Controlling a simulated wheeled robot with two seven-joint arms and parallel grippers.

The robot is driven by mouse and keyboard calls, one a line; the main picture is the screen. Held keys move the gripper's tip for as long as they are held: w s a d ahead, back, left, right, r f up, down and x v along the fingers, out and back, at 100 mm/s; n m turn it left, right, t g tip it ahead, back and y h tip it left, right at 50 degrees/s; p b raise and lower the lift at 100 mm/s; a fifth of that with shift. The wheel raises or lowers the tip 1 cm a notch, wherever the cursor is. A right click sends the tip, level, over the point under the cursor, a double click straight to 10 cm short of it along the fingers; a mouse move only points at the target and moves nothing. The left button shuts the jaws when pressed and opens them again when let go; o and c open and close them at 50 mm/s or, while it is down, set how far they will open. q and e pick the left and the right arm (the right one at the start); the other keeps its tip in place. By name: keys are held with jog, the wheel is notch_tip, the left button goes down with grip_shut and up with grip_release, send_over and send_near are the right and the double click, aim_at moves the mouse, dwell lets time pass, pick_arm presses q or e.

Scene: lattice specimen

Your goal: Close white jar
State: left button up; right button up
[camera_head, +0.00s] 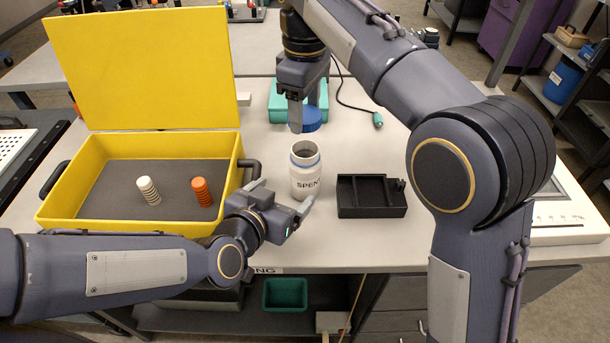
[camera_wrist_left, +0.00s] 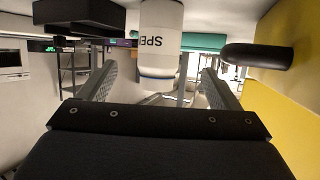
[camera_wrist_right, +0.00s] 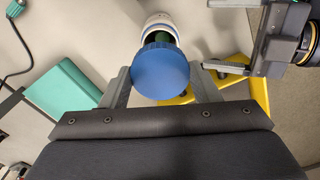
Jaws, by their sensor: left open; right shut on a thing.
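The white jar (camera_head: 305,184), with a blue band at its neck and dark "SPENT" lettering partly visible, stands upright and open on the table. My left gripper (camera_head: 281,197) is open beside it. In the left wrist view the jar (camera_wrist_left: 158,45) lies between the two spread fingers, with a gap on each side. My right gripper (camera_head: 297,122) is shut on the round blue lid (camera_head: 312,121), above and behind the jar. In the right wrist view the lid (camera_wrist_right: 160,72) covers part of the jar (camera_wrist_right: 160,24); something green shows at its mouth.
A yellow case (camera_head: 140,208) with its cover raised holds a white and an orange ribbed piece. A black divided tray (camera_head: 370,207) sits right of the jar. A teal box (camera_head: 282,108) and a cabled probe (camera_head: 377,119) lie behind. Bare table surrounds the jar's back right.

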pick_arm(q)
jog(key=x, duration=1.1)
jog(key=shift+w+d+f, duration=0.1)
jog(key=shift+w+f, duration=0.05)
jog(key=shift+f, duration=0.1)
jog(key=c, duration=1.5)
pick_arm(e)
send_over(306, 141)
jog(key=s, duration=0.3)
jog(key=shift+w+f, duration=0.2)
jog(key=shift+f, duration=2.3)
jog(key=shift+f, duration=0.85)
jog(key=shift+f, duration=0.55)
